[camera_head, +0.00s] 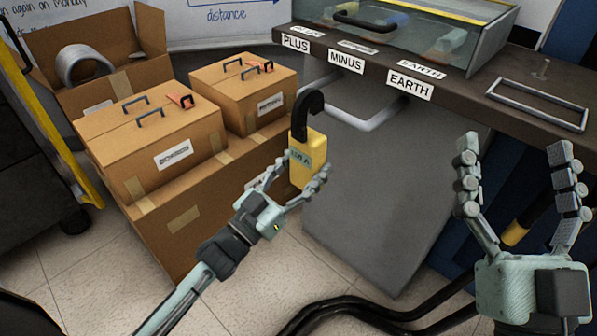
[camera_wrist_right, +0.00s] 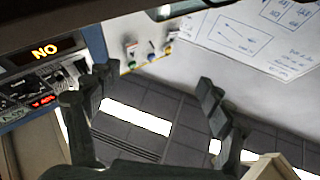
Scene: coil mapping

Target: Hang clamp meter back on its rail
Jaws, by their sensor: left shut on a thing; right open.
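The yellow clamp meter (camera_head: 309,160) with its black hook-shaped jaw (camera_head: 304,108) is in the head view, upright and slightly tilted. My left gripper (camera_head: 302,172) is shut on its yellow body, with the hook free above.
The bench (camera_head: 470,95) carries PLUS, MINUS and EARTH labels, a glass-sided case (camera_head: 400,42) and a metal frame (camera_head: 537,104). Cardboard boxes (camera_head: 150,145) stand left of the meter. Black cables (camera_head: 380,312) lie on the floor. A panel reading NO (camera_wrist_right: 44,50) shows in the right wrist view.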

